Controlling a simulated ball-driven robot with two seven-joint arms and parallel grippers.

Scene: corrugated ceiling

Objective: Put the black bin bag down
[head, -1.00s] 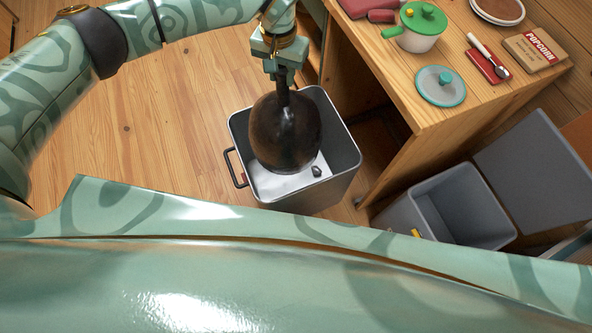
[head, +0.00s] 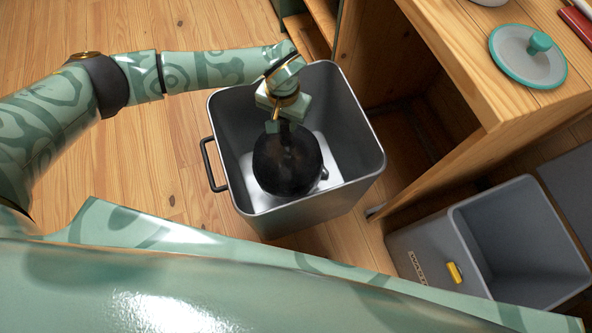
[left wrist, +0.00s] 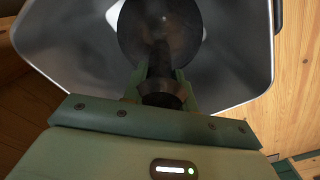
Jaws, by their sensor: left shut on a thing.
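The black bin bag (head: 287,162) is a dark rounded bundle with a gathered neck. It hangs inside a grey metal bin (head: 352,187), low between its walls and over the pale floor; I cannot tell whether it touches the floor. My left gripper (head: 283,124) is shut on the neck of the bag, inside the bin's opening. In the left wrist view the bag (left wrist: 160,25) shows beyond the fingers (left wrist: 160,90), with its neck between them. The bin's wall (left wrist: 75,50) surrounds it. My right gripper is not in view.
A wooden counter (head: 480,60) stands right of the bin, with a teal-rimmed lid (head: 528,57) on it. A second grey bin (head: 440,245) with a yellow tab stands at the lower right. The wooden floor (head: 130,180) on the left is clear.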

